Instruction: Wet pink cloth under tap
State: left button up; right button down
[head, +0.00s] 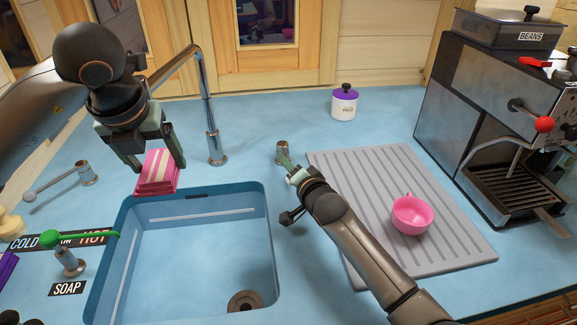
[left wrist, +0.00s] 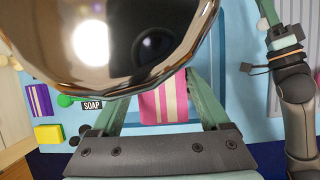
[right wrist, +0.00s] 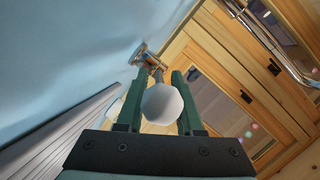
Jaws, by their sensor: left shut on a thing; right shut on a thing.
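The pink cloth (head: 157,172), folded with pale stripes, hangs between the fingers of my left gripper (head: 154,160), which is shut on it. It is over the back left rim of the blue sink basin (head: 125,215), below the chrome tap (head: 211,140). The cloth also shows in the left wrist view (left wrist: 163,104), partly hidden by a large shiny metal part. No water stream is visible. My right gripper (head: 287,168) is at the tap lever (head: 282,149) right of the basin. In the right wrist view its fingers are shut on the lever's white ball knob (right wrist: 162,104).
A second lever (head: 85,172) stands left of the basin, with a green-handled soap dispenser (head: 72,262) nearer. On the right are a ridged drainboard (head: 355,170), a pink cup (head: 411,214), a purple-lidded jar (head: 344,103) and a coffee machine (head: 455,110).

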dwell(0.4)
jog(key=shift+w+r+g, duration=0.1)
jog(key=shift+r+g, duration=0.3)
jog(key=shift+a+g+h, duration=0.1)
jog(key=shift+g+h, duration=0.2)
jog(key=shift+g, duration=0.1)
jog(key=shift+s+a, duration=0.1)
jog(key=shift+s, duration=0.1)
jog(key=c, duration=0.9)
grip_release()
jog(key=shift+a, duration=0.1)
jog(key=shift+r, duration=0.1)
